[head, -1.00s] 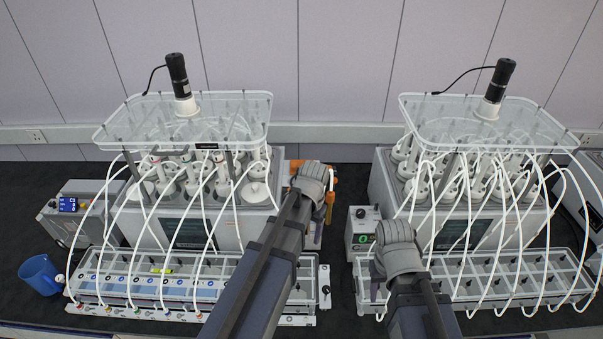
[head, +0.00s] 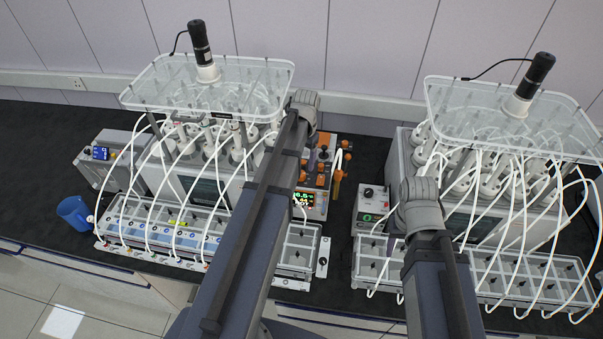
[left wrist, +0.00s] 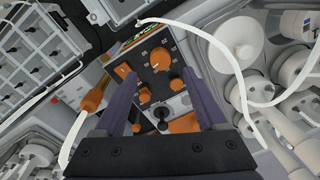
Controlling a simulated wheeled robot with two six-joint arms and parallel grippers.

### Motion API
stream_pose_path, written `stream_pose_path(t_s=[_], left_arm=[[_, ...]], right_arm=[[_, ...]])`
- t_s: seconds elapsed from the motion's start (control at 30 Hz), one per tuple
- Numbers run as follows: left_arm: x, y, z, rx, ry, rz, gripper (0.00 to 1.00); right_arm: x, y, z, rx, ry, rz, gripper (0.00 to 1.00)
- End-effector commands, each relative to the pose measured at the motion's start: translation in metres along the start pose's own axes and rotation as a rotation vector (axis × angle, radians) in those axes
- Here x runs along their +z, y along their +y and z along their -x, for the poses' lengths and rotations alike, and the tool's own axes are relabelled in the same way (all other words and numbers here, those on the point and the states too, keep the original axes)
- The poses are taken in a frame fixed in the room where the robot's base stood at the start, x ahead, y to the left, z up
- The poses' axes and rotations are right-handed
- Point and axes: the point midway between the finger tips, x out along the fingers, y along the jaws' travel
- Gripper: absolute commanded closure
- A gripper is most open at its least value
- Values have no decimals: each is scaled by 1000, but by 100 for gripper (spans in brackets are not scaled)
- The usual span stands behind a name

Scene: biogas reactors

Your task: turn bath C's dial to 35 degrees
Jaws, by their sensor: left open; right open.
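A grey control box (head: 371,207) with a dark round dial (head: 368,192) and a green mark stands left of the right-hand bath (head: 402,165). The mark looks like a C but is too small to read for certain. My left gripper (left wrist: 153,108) is open, its two purple fingers above a dark panel with orange knobs (left wrist: 158,60) in the left wrist view. Nothing is between the fingertips. In the head view that gripper (head: 312,158) is mostly hidden behind my arm. My right gripper (head: 392,243) is open, mostly hidden by its wrist, below and right of the grey box.
The orange-knobbed unit (head: 322,172) with a lit display stands between the two reactor sets. White tubes arch over the left tray (head: 150,238) and right tray (head: 505,290). A blue cup (head: 74,213) is at far left.

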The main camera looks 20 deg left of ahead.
Motion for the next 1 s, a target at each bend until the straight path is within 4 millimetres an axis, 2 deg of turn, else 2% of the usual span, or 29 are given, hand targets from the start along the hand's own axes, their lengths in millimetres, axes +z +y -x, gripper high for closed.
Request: stream_pose_path(t_s=[0.03, 0.43, 0.83, 1.0], left_arm=[[0, 0, -11, 0, 0, 0, 27], [0, 0, -58, 0, 0, 0, 27], [0, 0, -62, 0, 0, 0, 27], [0, 0, -62, 0, 0, 0, 45]], right_arm=[[-1, -1, -11, 1, 0, 3, 50], [-4, -5, -58, 2, 2, 18, 50], [-4, -5, -62, 2, 3, 17, 50], [-4, -5, -62, 2, 3, 17, 50]])
